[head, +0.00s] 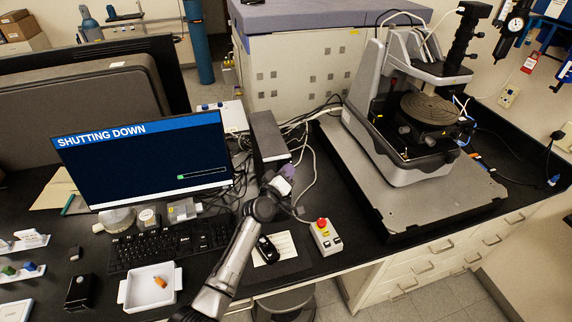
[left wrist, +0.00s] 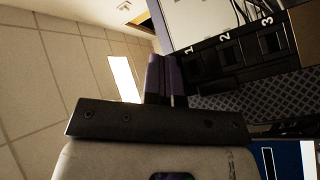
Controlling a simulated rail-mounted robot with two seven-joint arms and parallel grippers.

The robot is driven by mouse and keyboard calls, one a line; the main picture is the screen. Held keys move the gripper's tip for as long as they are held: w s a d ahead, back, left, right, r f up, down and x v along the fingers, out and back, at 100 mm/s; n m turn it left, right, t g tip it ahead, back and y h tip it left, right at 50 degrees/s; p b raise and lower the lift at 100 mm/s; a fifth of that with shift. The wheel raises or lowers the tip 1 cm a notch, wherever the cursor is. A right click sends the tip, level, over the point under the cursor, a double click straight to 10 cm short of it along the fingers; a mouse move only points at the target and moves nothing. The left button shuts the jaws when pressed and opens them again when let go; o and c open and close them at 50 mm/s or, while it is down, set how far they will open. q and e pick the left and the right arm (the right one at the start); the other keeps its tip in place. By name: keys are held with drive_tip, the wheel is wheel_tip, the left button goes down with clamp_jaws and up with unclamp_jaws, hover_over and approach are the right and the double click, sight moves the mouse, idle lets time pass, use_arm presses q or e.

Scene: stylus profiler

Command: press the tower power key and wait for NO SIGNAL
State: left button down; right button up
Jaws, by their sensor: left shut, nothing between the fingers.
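The monitor (head: 140,165) shows SHUTTING DOWN over a dark blue screen with a short green part on a progress bar. The dark computer tower (head: 268,138) stands to the right of the monitor. My left gripper (head: 288,170) is at the tower's near end, its purple fingers shut and empty. In the left wrist view the shut fingers (left wrist: 158,65) are beside a dark panel with slots marked 1, 2 and 3 (left wrist: 230,50). The power key cannot be made out, and I cannot tell whether the fingers touch the tower. My right gripper is not in view.
A control box with a red button (head: 325,235) and a black mouse (head: 267,249) lie near my left arm. A keyboard (head: 170,245) and a white tray (head: 150,287) are to the left. The profiler (head: 410,120) stands at the right. Cables run behind the tower.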

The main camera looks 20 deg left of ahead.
use_arm(q)
drive_tip(key=shift+s+d+p, duration=0.5)
drive_tip(key=shift+s+p, duration=0.1)
drive_tip(key=shift+p, duration=0.05)
drive_tip(key=shift+r, duration=0.1)
drive_tip(key=shift+s+d+p, duration=0.8)
drive_tip(key=shift+s+p, duration=0.1)
drive_tip(key=shift+s, duration=0.1)
drive_tip(key=shift+s+d+p, duration=0.75)
drive_tip(key=shift+s+p, duration=0.15)
drive_tip(key=shift+s, duration=0.1)
